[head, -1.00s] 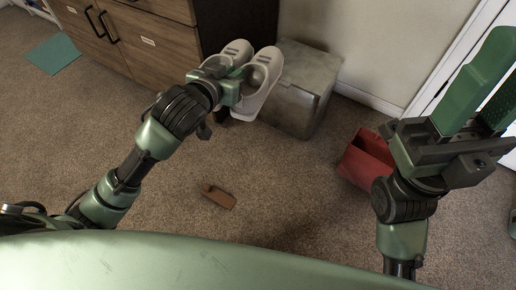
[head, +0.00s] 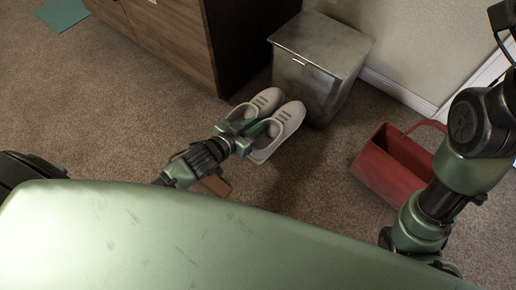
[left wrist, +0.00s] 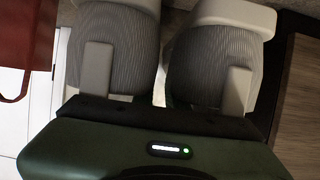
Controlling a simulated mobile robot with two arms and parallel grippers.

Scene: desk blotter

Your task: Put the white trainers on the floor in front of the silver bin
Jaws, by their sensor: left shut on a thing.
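The white trainers (head: 285,117) are side by side in the head view, toes pointing away from me. They are low, just in front and to the left of the silver bin (head: 312,75); I cannot tell whether their soles touch the floor. My left gripper (head: 246,136) is shut on the trainers at their heel end. In the left wrist view the trainers (left wrist: 115,45) fill the top, with the gripper's fingers (left wrist: 167,80) against them. The bin's lid is closed. My right arm rises at the right, and its gripper is out of the frame.
A wooden cabinet (head: 175,35) stands left of the bin. A red open container with a handle (head: 385,170) is on the carpet at the right. A brown object (head: 217,186) lies partly hidden by my left arm. A teal mat (head: 63,14) lies far left. Carpet between is clear.

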